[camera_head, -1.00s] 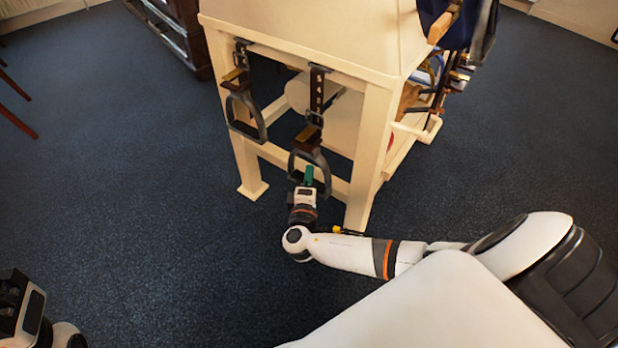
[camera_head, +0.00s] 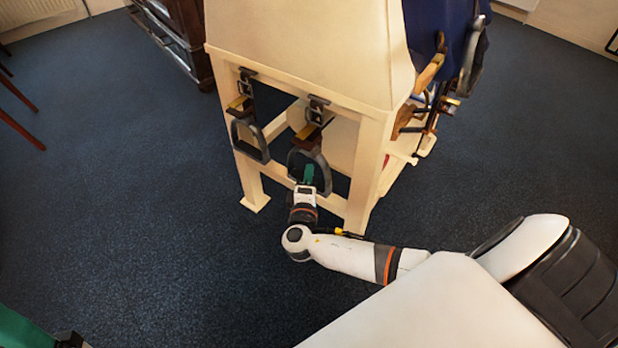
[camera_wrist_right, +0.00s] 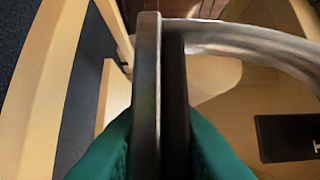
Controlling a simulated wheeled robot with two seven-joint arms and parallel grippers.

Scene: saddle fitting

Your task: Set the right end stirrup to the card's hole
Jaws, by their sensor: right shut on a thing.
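The right end stirrup (camera_head: 324,168) is a grey metal loop hanging from a short dark strap with a buckle (camera_head: 317,103) on the end of the cream wooden stand. My right gripper (camera_head: 309,180), with green fingers, is shut on the stirrup's lower part from below. The right wrist view shows the dark metal bar (camera_wrist_right: 148,80) between the green fingers. The left end stirrup (camera_head: 263,150) hangs beside it, free. My left gripper (camera_head: 22,330) shows only as a green part at the bottom left corner; its jaws are cut off. Strap holes are too small to read.
The cream stand (camera_head: 362,170) has legs and rails close around my right gripper. A black plate with a white mark (camera_wrist_right: 290,137) shows in the right wrist view; I cannot tell if it is the card. Blue cloth (camera_head: 428,30) hangs at the right.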

